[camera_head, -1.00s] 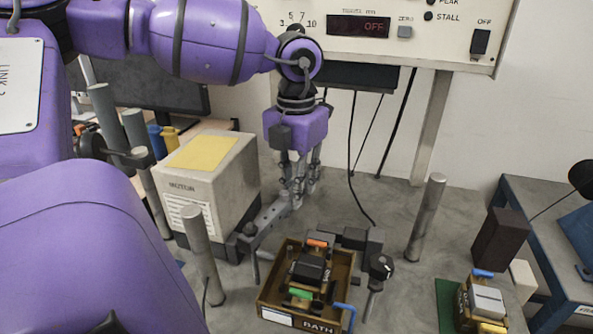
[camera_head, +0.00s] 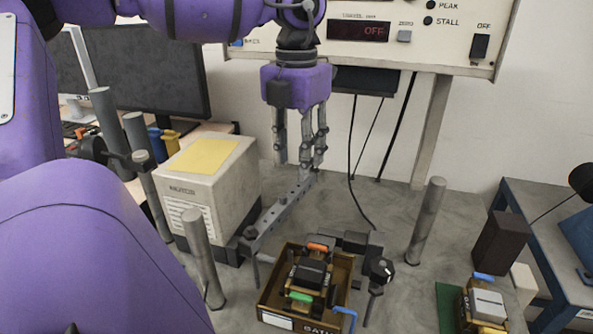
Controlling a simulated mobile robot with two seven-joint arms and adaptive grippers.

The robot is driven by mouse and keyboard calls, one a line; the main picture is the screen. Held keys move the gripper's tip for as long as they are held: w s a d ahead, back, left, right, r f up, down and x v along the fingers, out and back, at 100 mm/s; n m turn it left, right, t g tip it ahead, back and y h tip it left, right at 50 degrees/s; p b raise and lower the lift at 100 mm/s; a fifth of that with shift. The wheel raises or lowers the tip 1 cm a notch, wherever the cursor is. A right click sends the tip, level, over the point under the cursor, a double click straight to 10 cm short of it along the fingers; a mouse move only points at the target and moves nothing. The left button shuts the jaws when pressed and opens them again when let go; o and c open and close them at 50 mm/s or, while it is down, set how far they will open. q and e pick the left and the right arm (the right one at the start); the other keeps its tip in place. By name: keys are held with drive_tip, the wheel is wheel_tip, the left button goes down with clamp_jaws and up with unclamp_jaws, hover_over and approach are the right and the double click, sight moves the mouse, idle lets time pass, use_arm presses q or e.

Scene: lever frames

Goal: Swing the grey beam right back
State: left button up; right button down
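The grey beam (camera_head: 277,213) is a bar with holes along it. It runs from a pivot near the left back corner of the brown tray toward the back right. My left gripper (camera_head: 298,160) hangs pointing down above the beam's far end, fingers spread and nothing held. One fingertip overlaps the beam's end in the picture, so I cannot tell whether it touches. My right gripper is not in view.
A brown tray (camera_head: 265,303) with a battery-like block (camera_head: 310,272) stands in front of the beam. Grey posts stand at left (camera_head: 203,258) and right (camera_head: 426,222). A white box with a yellow sheet (camera_head: 205,190) is left of the beam. Bare floor lies behind the beam.

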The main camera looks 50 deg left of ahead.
use_arm(q)
wheel_tip(320, 180, up, 4)
drive_tip(key=shift+r, duration=0.1)
idle(0.7)
